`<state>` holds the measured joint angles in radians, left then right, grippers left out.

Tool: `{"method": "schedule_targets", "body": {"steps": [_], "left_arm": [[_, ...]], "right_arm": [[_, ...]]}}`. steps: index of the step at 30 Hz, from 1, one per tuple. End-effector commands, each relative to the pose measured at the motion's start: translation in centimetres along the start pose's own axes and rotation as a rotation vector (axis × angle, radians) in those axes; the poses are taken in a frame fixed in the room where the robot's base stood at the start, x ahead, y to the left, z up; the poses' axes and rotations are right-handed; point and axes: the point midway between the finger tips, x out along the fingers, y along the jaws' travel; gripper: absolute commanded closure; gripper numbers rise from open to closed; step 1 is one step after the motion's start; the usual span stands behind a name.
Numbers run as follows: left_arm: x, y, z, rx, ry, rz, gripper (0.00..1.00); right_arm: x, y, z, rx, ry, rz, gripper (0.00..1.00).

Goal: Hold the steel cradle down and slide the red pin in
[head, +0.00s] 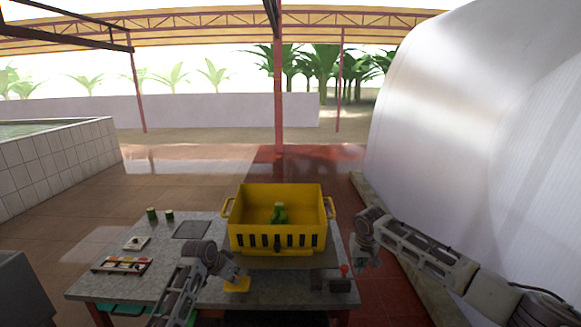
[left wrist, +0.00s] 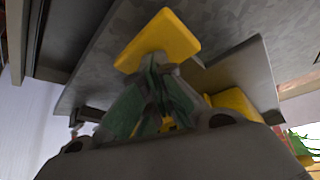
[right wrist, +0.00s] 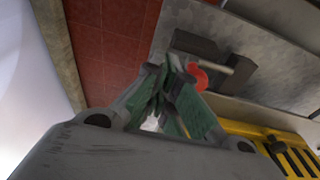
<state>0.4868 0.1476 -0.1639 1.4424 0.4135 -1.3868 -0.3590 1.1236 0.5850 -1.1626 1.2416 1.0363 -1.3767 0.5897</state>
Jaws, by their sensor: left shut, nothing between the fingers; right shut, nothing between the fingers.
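The steel cradle (head: 330,282) is a dark grey block at the table's front right. It also shows in the right wrist view (right wrist: 245,75). The red pin's round head (head: 344,269) is at the cradle; how far its shaft is in cannot be told. The red head also shows in the right wrist view (right wrist: 199,78), close beside the fingertips. My right gripper (head: 362,263) is shut and empty, just right of the cradle. My left gripper (head: 237,279) is shut and empty, left of the cradle, with its tips close to a yellow plate (left wrist: 165,38); contact cannot be told.
A yellow crate (head: 277,240) with green stems (head: 279,212) stands at the table's back right. Two green pieces (head: 152,214), a dark square plate (head: 192,230) and a tray of small coloured items (head: 121,265) lie to the left. A silver tank (head: 460,110) rises at right.

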Motion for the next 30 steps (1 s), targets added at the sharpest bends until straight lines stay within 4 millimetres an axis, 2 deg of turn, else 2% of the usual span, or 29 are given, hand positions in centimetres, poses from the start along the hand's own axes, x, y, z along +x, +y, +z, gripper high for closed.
{"method": "schedule_targets", "body": {"steps": [30], "left_arm": [[0.1,0.0,0.1,0.0,-0.002,0.0,1.0]], "right_arm": [[0.0,-2.4,0.0,-0.001,0.0,0.0,1.0]]}}
